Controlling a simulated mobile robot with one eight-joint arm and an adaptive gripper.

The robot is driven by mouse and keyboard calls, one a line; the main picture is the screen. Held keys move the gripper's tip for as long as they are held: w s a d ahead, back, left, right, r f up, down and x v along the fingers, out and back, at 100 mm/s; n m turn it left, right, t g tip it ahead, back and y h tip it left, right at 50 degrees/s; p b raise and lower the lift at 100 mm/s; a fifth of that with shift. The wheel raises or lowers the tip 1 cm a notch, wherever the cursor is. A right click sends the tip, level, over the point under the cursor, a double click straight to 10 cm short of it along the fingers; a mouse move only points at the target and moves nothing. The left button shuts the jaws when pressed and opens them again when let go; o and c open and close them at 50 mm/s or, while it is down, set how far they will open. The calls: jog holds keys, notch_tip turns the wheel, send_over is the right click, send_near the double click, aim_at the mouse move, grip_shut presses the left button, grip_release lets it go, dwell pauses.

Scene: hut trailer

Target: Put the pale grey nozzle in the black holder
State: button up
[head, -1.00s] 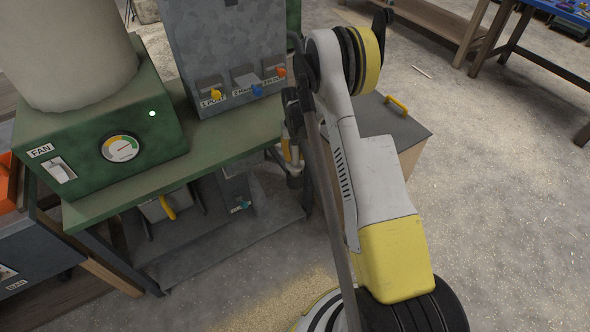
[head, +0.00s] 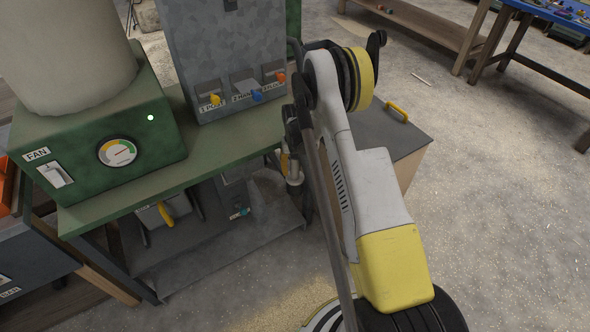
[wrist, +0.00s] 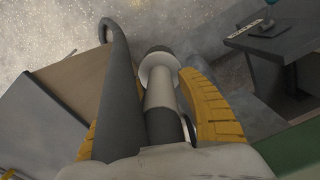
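My gripper (wrist: 162,108) has two yellow ribbed fingers, closed around the pale grey nozzle (wrist: 160,92) in the wrist view. The nozzle has a flared collar and a dark end pointing away from my wrist. A dark hose-like tube covers most of the left finger. In the head view my gripper (head: 289,163) hangs beside the right end of the green bench, with the nozzle (head: 294,179) small and partly hidden by my arm. A dark labelled piece with a blue part (wrist: 272,42) shows at the upper right of the wrist view; I cannot tell whether it is the black holder.
The green bench (head: 110,202) carries a green fan box (head: 90,150) and a galvanized unit with coloured knobs (head: 225,45). Its lower shelf (head: 215,252) holds dark bins. A grey-topped cabinet (head: 392,135) stands right of my gripper. Open floor lies farther right.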

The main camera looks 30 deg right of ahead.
jog(key=shift+r, duration=0.1)
jog(key=r+p, duration=0.1)
jog(key=r, duration=0.3)
jog(key=r+p, duration=0.2)
jog(key=r, duration=0.3)
jog(key=r+p, duration=0.1)
jog(key=r, duration=0.4)
jog(key=shift+a+r+p, duration=0.25)
jog(key=shift+a+p, duration=0.1)
jog(key=s+a+r+n+t, duration=0.1)
jog(key=s+a+r, duration=0.2)
jog(key=r, duration=0.5)
jog(key=s+a+r+t, duration=0.1)
jog(key=s+a+r, duration=0.3)
jog(key=r, duration=0.3)
jog(key=s+a+r+n+t, duration=0.1)
jog(key=s+a+r+t, duration=0.15)
jog(key=r, duration=0.55)
jog(key=s+a+r+n+t, duration=0.1)
jog(key=s+a, duration=0.3)
jog(key=s, duration=0.4)
jog(key=s+a+r+n+t, duration=0.1)
jog(key=s+a, duration=0.3)
jog(key=s, duration=0.5)
jog(key=shift+s+r+t, duration=0.3)
jog(key=shift+r+t, duration=0.05)
jog(key=shift+r, duration=0.2)
jog(key=shift+c, duration=0.2)
